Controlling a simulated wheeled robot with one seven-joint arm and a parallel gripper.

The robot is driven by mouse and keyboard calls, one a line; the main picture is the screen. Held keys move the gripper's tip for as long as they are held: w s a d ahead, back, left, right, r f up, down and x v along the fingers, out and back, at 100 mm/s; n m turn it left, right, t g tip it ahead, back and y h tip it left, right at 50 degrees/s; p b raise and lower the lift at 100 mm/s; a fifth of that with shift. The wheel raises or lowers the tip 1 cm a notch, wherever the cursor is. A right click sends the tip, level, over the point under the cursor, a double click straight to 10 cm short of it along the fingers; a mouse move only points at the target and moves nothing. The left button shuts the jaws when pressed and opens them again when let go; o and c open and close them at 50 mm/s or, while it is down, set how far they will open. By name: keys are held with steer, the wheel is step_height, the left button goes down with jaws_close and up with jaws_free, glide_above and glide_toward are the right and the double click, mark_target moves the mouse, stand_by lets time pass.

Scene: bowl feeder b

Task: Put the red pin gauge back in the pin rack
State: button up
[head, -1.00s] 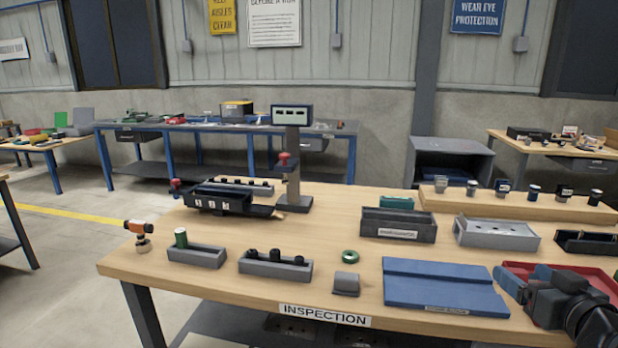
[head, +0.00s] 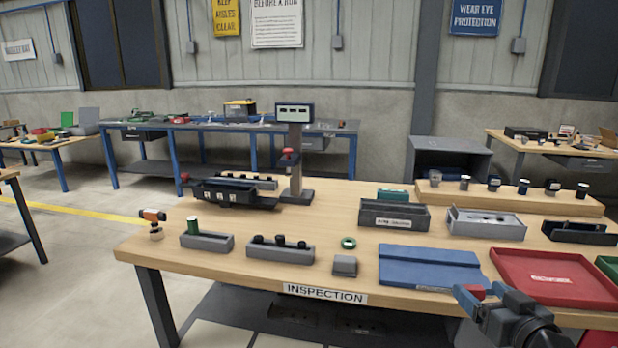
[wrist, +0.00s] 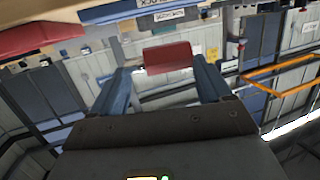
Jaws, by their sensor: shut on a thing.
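My gripper (head: 480,291) is at the lower right of the head view, in front of the bench edge and the red tray. Its blue fingers are shut on the red pin gauge (head: 474,290). In the wrist view the gauge (wrist: 168,57) shows as a short red cylinder lying crosswise between the fingertips (wrist: 165,70). A grey block (head: 216,243) at the bench's front left, which looks like the pin rack, holds an upright green pin (head: 193,226) at its left end. The right part of that block shows no pin.
A similar grey block (head: 280,254) with black knobs stands to its right. A green ring (head: 348,243), a small grey block (head: 345,266), a blue plate (head: 430,268) and a red tray (head: 552,279) line the front. A gauge stand (head: 296,165) rises behind. Bare wood lies between.

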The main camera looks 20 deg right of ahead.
steer(key=w+a+f+n+y, duration=0.1)
steer(key=a+f+n+y, duration=0.2)
steer(key=a+f, duration=1.9)
steer(key=a+y, duration=0.1)
steer(key=a, duration=0.3)
steer(key=shift+w+f+n+t+y, duration=0.15)
steer(key=shift+f+n+t+y, duration=0.1)
steer(key=shift+n+t+y, duration=0.15)
